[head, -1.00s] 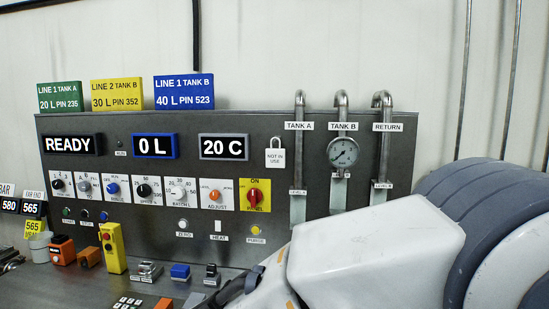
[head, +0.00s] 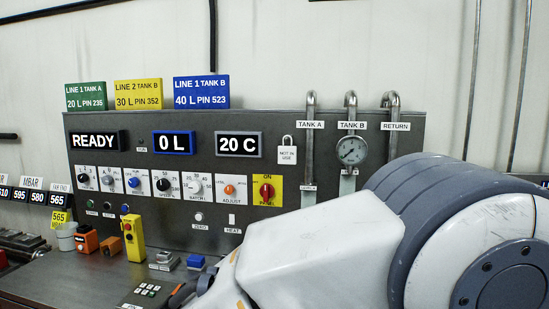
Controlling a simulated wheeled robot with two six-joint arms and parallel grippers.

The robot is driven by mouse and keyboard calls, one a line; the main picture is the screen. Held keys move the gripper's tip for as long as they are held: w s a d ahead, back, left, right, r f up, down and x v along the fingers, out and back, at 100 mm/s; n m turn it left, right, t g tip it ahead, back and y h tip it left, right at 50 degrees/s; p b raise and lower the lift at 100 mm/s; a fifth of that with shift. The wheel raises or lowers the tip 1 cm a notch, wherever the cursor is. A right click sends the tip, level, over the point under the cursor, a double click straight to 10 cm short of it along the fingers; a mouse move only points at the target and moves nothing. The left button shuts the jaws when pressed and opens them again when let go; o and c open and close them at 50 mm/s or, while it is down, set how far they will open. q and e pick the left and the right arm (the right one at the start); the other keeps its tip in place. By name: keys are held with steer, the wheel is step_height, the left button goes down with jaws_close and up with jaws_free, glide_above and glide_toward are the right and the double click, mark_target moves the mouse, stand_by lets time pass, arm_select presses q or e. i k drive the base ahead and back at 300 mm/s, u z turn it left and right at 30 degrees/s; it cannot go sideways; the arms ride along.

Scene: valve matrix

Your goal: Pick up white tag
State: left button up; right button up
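The white tag (head: 287,151) is shaped like a padlock and reads NOT IN USE. It sits on the grey control panel (head: 300,222), to the right of the 20 C display and left of the pipes, in the head view. My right arm comes in from the right and crosses the lower part of the view, below and right of the tag and apart from it in the picture. A dark part at its far end shows at the bottom edge, but its fingers cannot be made out. My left gripper is not in view.
A red rotary switch (head: 266,190) on a yellow plate is just below the tag. A gauge (head: 351,150) and vertical pipes stand to its right. A yellow control box (head: 133,237) and a keypad (head: 148,292) are on the bench at lower left.

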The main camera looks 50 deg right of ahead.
mark_target(287, 156)
steer(key=u, duration=0.1)
steer(key=k, duration=0.25)
steer(key=z, duration=0.85)
